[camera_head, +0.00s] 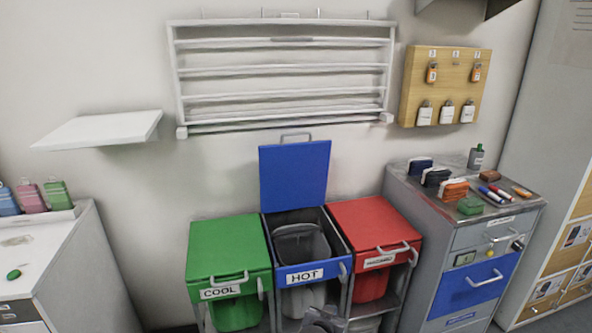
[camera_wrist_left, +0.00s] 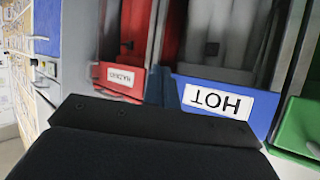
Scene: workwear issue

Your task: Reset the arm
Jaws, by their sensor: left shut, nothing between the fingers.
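My left gripper (camera_head: 325,320) shows at the bottom edge of the head view, in front of the blue HOT bin (camera_head: 305,277). It is shut and empty. In the left wrist view its dark body fills the bottom, and the fingers (camera_wrist_left: 158,86) point toward the gap between the red bin (camera_wrist_left: 122,78) and the blue HOT front (camera_wrist_left: 225,100). The HOT bin's blue lid (camera_head: 295,175) stands raised, and a grey container (camera_head: 300,243) shows inside. My right gripper is in neither view.
The green COOL bin (camera_head: 228,248) and red bin (camera_head: 372,225) have their lids down. A grey drawer cabinet (camera_head: 415,250) with small items on top stands right. A white cabinet (camera_head: 75,265) stands left. A white rack (camera_head: 280,70) and wooden key board (camera_head: 445,85) hang on the wall.

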